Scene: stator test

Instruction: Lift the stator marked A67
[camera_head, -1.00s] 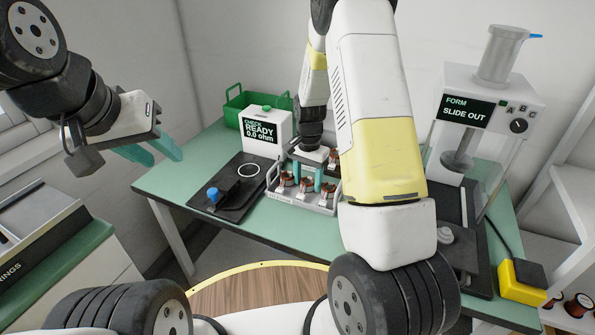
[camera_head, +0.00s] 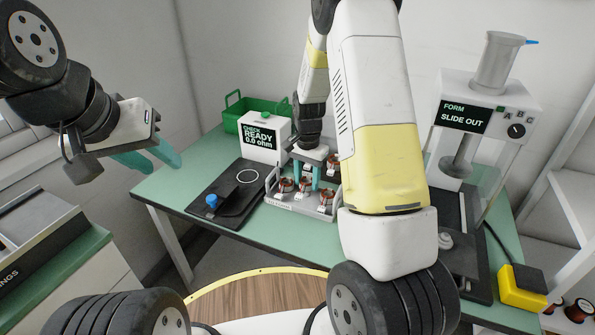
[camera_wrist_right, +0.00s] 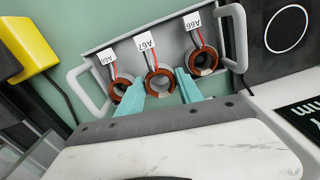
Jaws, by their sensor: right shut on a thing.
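The stator marked A67 (camera_wrist_right: 158,84) is a copper-brown ring with red and dark leads and a white tag, in the middle of a row in the grey tray (camera_wrist_right: 172,45). My right gripper (camera_wrist_right: 161,77) is shut on it, with one teal finger on each side in the right wrist view. In the head view my right gripper (camera_head: 307,175) reaches down into the tray (camera_head: 300,207), partly hidden by its own arm. No clear gap shows between stator and tray.
Stators A68 (camera_wrist_right: 119,88) and A66 (camera_wrist_right: 203,62) sit close on either side of the fingers. A check box (camera_head: 264,140) and a black fixture (camera_head: 240,190) stand left of the tray. A form press (camera_head: 470,110) stands right. Clear green table (camera_head: 165,182) lies at the left.

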